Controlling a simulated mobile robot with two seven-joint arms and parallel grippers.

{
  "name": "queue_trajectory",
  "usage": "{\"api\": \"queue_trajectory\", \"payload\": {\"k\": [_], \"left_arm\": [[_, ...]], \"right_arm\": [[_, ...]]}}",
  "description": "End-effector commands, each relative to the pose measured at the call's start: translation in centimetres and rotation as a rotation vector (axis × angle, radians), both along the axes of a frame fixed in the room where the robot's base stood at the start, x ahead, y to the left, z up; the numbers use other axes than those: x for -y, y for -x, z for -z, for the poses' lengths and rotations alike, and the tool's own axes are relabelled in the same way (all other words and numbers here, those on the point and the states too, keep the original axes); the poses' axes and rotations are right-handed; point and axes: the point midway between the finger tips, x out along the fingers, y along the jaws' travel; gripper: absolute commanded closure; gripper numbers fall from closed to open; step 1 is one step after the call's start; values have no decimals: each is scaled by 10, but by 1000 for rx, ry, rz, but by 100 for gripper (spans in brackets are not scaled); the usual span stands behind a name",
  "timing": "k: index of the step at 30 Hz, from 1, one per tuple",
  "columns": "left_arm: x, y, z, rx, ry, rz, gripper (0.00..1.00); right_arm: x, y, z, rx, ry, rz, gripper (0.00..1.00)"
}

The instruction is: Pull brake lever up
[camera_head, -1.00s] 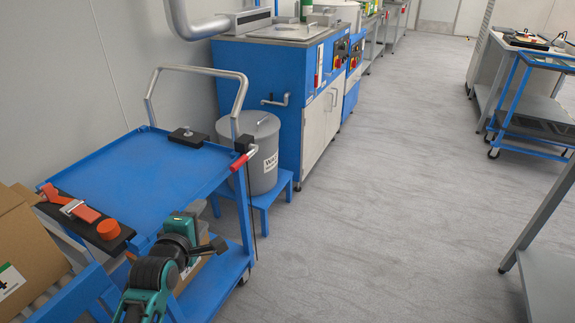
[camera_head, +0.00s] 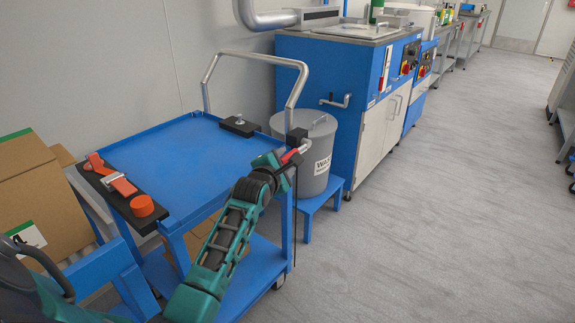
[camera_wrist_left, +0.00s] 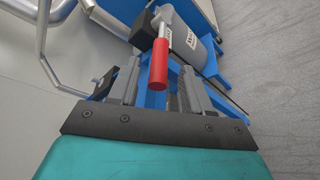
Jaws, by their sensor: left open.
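The brake lever has a red grip (camera_wrist_left: 158,66) and a black mount, fixed at the handle post of the blue cart (camera_head: 185,150). In the head view the lever (camera_head: 290,155) sits at the cart's right corner, partly hidden by my arm. My left gripper (camera_wrist_left: 158,85) is open, with its two fingers on either side of the red grip in the wrist view. Whether a finger touches the grip cannot be told. In the head view my left gripper (camera_head: 283,157) is small and at the lever. My right gripper is not in view.
A grey bin (camera_head: 318,135) stands on a blue stool just behind the lever. The cart's silver handle (camera_head: 295,92) rises beside it.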

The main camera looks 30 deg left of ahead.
Motion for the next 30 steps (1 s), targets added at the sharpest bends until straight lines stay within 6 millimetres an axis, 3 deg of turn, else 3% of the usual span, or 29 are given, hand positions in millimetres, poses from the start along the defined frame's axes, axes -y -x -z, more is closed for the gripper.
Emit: {"api": "queue_trajectory", "payload": {"k": [7,18,30], "left_arm": [[-6,-24,6,1,-1,1,52],[-7,-27,6,0,-1,0,52],[-7,-27,6,0,-1,0,90]], "right_arm": [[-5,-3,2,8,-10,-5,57],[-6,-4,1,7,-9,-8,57],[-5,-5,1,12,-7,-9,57]]}}
